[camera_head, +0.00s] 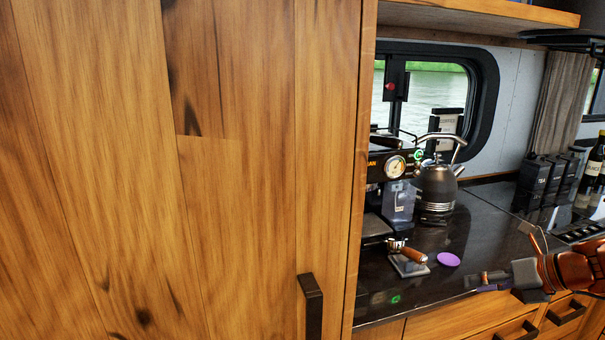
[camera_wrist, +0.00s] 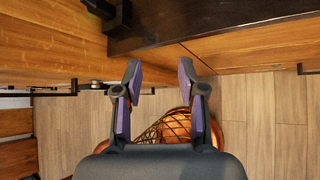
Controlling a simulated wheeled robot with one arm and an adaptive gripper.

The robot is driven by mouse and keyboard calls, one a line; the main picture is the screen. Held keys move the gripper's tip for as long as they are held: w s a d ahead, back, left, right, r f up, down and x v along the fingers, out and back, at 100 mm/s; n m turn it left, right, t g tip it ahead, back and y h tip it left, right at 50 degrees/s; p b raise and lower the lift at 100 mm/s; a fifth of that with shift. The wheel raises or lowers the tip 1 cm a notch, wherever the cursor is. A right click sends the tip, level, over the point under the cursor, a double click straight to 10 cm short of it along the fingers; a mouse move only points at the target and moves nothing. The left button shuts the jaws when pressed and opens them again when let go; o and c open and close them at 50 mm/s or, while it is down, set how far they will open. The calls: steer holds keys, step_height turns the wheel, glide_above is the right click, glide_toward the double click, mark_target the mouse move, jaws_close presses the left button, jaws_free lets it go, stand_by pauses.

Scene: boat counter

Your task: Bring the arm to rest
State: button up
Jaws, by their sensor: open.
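My gripper (camera_wrist: 160,78) is open and empty in the wrist view. Its two dark fingers with purple pads stand apart, with nothing between the tips. In the head view my gripper (camera_head: 485,282) is at the lower right, at the front edge of the dark counter (camera_head: 440,285). My orange arm reaches it from the right edge and is partly cut off. Whether the gripper touches the counter edge, I cannot tell.
A tall wooden cabinet (camera_head: 240,170) fills the left. On the counter are a kettle (camera_head: 436,188), a coffee machine (camera_head: 395,163), a portafilter (camera_head: 410,254), a purple disc (camera_head: 448,259) and black canisters (camera_head: 533,176). Below the gripper are drawers and wooden floor (camera_wrist: 250,115).

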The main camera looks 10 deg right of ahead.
steer(key=s+a+f+n+g, duration=0.2)
steer(key=s+a+n+g, duration=0.2)
steer(key=a+n, duration=0.65)
steer(key=s+a+f+n+g, duration=0.1)
steer(key=s+a+n+g, duration=0.35)
steer(key=a, duration=0.85)
steer(key=s+a+f+n+g+h, duration=0.1)
steer(key=s+f+n+h, duration=0.1)
steer(key=s+n, duration=0.6)
steer(key=s+a+f+n+g+h, duration=0.1)
steer(key=s+n+h, duration=0.3)
steer(key=s+n, duration=0.5)
steer(key=a+f+n, duration=0.1)
steer(key=n, duration=0.3)
steer(key=shift+a+n+p, duration=0.25)
steer(key=shift+n+p, duration=0.1)
steer(key=shift+n, duration=0.05)
steer(key=shift+o, duration=0.2)
steer(key=shift+d+f, duration=0.1)
